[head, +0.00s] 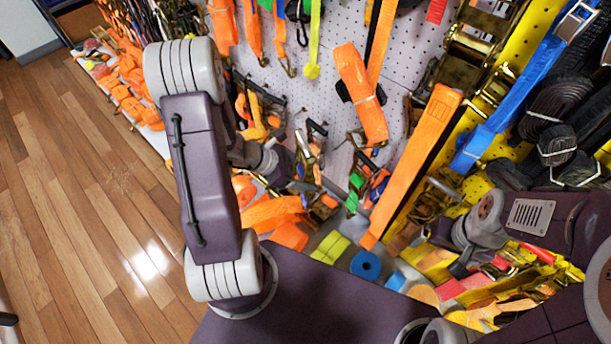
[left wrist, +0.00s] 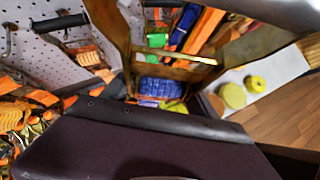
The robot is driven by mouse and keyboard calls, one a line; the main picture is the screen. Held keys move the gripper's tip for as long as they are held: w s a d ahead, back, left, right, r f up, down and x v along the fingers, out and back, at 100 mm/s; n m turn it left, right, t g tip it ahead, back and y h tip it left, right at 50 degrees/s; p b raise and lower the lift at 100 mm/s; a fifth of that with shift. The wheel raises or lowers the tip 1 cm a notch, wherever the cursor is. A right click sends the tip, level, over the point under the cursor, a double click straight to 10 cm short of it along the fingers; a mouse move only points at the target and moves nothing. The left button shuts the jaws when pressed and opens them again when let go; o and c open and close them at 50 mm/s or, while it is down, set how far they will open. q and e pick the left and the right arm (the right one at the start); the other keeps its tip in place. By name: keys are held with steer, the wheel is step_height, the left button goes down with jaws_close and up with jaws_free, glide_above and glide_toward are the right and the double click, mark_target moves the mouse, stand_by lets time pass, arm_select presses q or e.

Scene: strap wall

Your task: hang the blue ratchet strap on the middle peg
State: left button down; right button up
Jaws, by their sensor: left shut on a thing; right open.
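In the left wrist view a brassy ratchet frame with a wound blue webbing, the blue ratchet strap (left wrist: 162,88), sits just beyond my dark gripper body. My left gripper (head: 303,172) is shut on it; in the head view it is low in front of the pegboard, and the strap is hard to make out among the clutter. Dark pegs stick out of the white board close above and right of it; the middle peg looks to be the one (head: 317,127) just above the gripper. The strap looks clear of it. My right gripper (head: 446,234) is open and empty at the right.
Orange straps (head: 361,92) hang on the white pegboard (head: 320,60). A long blue strap (head: 520,95) hangs on the yellow panel at right. Bins of rolls and loose straps, including a blue roll (head: 365,265), lie below the board. The wooden floor (head: 90,220) at left is clear.

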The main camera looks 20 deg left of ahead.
arm_select(q)
steer(key=shift+w+a+f+n+t+y, duration=0.1)
steer(key=shift+w+a+n+t+y, duration=0.2)
steer(key=shift+w+a, duration=0.25)
steer(key=shift+w+a+f+n+t+y, duration=0.1)
steer(key=shift+w+a+n+t, duration=0.1)
steer(key=shift+w+a+n, duration=0.35)
steer(key=w+d+f+n+b, duration=0.1)
steer(key=w+d+f+b, duration=0.1)
steer(key=f+b, duration=0.3)
steer(key=w+d+f+n+y+b, duration=0.1)
steer(key=w+f+b, duration=0.3)
steer(key=f+b, duration=0.2)
step_height(320, 180, down, 2)
steer(key=shift+d+f+t, duration=0.15)
steer(key=shift+d+t, duration=0.25)
steer(key=shift+w, duration=0.2)
steer(key=w+d+f+p, duration=0.1)
steer(key=w+d+f, duration=0.1)
steer(key=w, duration=0.7)
steer(key=shift+d, duration=0.7)
